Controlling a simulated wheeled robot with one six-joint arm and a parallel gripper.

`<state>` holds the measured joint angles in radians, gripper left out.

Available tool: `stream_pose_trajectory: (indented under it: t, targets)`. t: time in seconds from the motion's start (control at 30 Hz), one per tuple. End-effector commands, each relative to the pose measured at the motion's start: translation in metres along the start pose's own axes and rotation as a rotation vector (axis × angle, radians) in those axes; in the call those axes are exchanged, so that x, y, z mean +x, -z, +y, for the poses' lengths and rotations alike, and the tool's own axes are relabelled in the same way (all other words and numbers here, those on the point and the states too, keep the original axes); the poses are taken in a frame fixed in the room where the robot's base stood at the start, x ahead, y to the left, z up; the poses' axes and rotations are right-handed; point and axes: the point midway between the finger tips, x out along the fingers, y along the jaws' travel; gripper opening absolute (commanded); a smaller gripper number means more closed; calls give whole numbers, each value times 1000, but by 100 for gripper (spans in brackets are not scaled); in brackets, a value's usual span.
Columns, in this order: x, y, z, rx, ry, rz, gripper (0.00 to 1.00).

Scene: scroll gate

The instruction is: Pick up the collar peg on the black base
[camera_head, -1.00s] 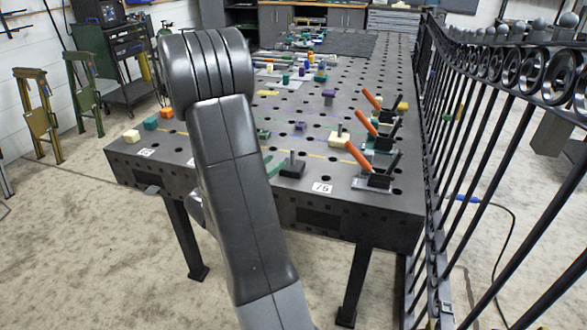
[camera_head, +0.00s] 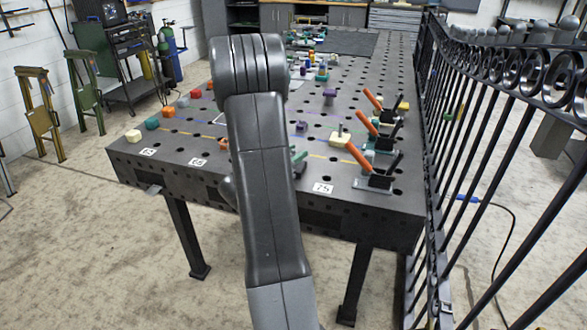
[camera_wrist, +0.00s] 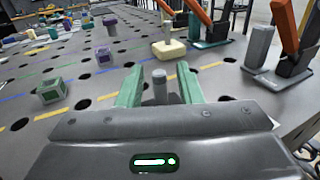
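A grey upright post (camera_wrist: 160,88), apparently the collar peg, stands between the two green fingers of my gripper (camera_wrist: 159,68) in the wrist view. A gap shows on each side of it, so the fingers are open around it and not touching it. The black base is hidden below, behind the gripper body.
Another peg on a cream base (camera_wrist: 168,48) stands just beyond. Toggle clamps with orange handles (camera_head: 357,158) stand to the right. A green block (camera_wrist: 52,91) lies to the left. The perforated table (camera_head: 250,203) has a black fence (camera_head: 470,130) along its right side.

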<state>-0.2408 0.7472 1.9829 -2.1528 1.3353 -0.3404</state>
Motion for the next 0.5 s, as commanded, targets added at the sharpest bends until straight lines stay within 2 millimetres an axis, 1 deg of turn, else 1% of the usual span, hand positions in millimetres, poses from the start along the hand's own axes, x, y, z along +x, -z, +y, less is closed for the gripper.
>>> stream_pose_trajectory:
  t: [0.1,0.27,0.3,0.5]
  targets:
    - [0,0,0,0,0,0,33]
    - [0,0,0,0,0,0,1]
    - [0,0,0,0,0,0,0]
    - [-1,0,0,0,0,0,0]
